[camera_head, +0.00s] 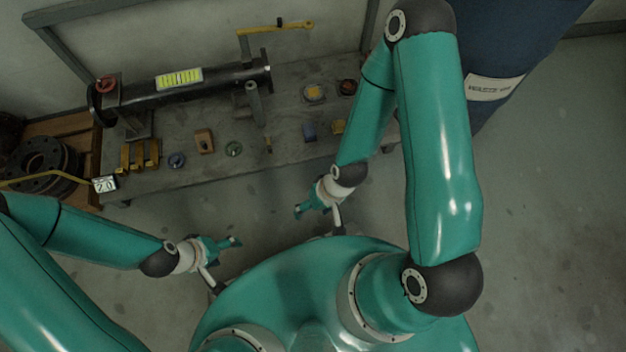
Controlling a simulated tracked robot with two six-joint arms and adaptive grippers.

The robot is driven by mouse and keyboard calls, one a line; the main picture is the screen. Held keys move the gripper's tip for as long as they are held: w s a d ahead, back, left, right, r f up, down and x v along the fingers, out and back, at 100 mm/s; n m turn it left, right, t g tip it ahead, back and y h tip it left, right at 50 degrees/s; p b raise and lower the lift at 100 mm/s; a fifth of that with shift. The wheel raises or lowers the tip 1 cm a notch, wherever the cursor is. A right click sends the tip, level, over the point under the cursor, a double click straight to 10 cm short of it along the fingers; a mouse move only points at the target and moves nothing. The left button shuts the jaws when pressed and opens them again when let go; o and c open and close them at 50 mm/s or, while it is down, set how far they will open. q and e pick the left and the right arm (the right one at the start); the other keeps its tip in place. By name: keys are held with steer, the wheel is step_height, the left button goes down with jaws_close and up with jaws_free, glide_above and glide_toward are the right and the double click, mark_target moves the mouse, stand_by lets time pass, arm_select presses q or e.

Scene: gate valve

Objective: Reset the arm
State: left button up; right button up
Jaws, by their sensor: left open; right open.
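My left gripper (229,244) is at the lower left of the head view, at the end of my teal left arm. It is open and empty over the floor, in front of the bench. My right gripper (302,210) is near the middle, at the end of my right arm, which bends down from the top. It is open and empty, also over the floor just in front of the bench edge. Neither gripper touches anything. The two grippers are apart from each other, above the front of my teal body.
A grey bench (215,172) holds a dark pipe (222,80) with a red valve wheel (106,84), a yellow lever (283,28) and several small blocks. A dark flange (42,165) lies at left. A blue waste barrel (520,30) stands upper right. The floor at right is clear.

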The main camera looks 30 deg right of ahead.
step_height(320, 180, up, 32)
steer(key=p, duration=3.2)
